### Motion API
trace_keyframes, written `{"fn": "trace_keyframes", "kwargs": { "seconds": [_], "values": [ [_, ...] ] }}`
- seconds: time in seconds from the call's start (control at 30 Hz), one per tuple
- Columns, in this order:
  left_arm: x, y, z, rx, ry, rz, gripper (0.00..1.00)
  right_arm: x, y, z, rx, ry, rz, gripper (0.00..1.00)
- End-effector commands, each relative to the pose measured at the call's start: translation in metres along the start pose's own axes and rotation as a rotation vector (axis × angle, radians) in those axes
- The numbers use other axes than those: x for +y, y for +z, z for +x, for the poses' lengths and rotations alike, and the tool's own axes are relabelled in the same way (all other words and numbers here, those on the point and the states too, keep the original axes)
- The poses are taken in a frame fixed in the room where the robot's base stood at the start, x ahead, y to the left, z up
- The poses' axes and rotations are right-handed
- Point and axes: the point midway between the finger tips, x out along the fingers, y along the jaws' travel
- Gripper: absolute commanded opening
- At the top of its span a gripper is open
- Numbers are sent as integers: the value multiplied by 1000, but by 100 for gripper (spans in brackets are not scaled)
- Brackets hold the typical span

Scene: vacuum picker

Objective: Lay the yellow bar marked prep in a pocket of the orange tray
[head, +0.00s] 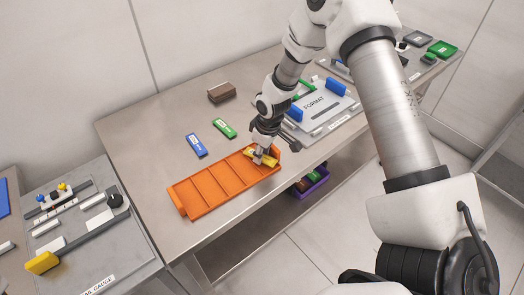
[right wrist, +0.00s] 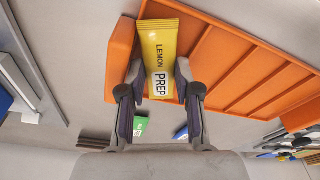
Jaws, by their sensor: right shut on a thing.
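The yellow bar (head: 272,160) is in my right gripper (head: 264,152), over the right end of the orange tray (head: 190,202). In the right wrist view the bar (right wrist: 160,45) reads LEMON and PREP and lies between the two fingers of the gripper (right wrist: 159,80), which touch its sides. It is over the tray's end section, beside the end wall (right wrist: 119,55). I cannot tell whether it rests on the pocket floor or hangs just above it. The tray's other pockets look empty. My left gripper is not in view.
A blue bar (head: 196,145) and a green bar (head: 224,128) lie behind the tray, with a brown block (head: 221,92) farther back. A grey FORMAT plate (head: 325,107) with blue blocks is at the right. A purple bin (head: 311,184) sits below the table edge.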

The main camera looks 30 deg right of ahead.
Motion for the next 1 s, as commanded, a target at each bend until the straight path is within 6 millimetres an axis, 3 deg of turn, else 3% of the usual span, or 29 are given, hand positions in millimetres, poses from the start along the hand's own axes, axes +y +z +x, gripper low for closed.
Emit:
{"fn": "trace_keyframes", "kwargs": {
  "seconds": [0.07, 0.1, 0.5, 0.67, 0.9, 1.0],
  "values": [
    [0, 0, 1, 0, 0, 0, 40, -1, 2, 2, -4, -3, 1, 0],
    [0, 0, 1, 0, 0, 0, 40, -1, 2, 2, -5, -3, 1, 43],
    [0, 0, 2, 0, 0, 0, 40, -1, 1, -6, -2, -3, 1, 43],
    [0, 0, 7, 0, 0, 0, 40, 0, 0, -38, 2, -2, 1, 43],
    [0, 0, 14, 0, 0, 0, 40, 0, 0, -98, 2, -1, 1, 43],
    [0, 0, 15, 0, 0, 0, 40, 0, 0, -112, -1, -2, 1, 43]
  ]
}}
